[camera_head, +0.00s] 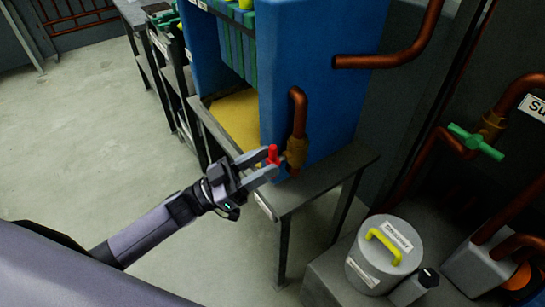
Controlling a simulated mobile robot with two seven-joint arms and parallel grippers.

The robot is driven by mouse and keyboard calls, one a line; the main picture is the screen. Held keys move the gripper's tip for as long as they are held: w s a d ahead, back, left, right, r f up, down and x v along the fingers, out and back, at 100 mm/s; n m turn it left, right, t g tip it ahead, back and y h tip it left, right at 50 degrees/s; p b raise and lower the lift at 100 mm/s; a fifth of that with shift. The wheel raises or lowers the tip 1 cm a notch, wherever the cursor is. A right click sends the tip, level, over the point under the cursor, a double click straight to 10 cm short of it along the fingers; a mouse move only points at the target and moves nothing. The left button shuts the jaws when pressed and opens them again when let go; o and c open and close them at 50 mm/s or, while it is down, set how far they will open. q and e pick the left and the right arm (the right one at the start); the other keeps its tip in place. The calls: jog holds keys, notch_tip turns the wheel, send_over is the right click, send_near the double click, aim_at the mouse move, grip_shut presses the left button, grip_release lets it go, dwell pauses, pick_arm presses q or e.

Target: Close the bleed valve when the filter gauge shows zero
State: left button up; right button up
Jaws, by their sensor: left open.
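My left gripper (267,164) reaches in from the lower left and is at the red valve handle (273,154). Its two fingers are apart, with the handle between or just over their tips; I cannot tell if they touch it. The red handle sits on a brass valve body (297,150) under a copper pipe (298,105) on the front of the blue filter housing (315,75). No filter gauge can be made out in this view. My right gripper is not in view.
A grey metal bench (325,182) carries the blue housing. A lidded grey strainer pot (385,255) with a yellow handle stands on a ledge at the lower right. A green valve handle (475,142) is on copper piping at right. Open floor (75,135) lies at left.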

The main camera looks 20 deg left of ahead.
aim_at(277, 160)
pick_arm(q)
jog(key=shift+x, duration=1.4)
grip_shut()
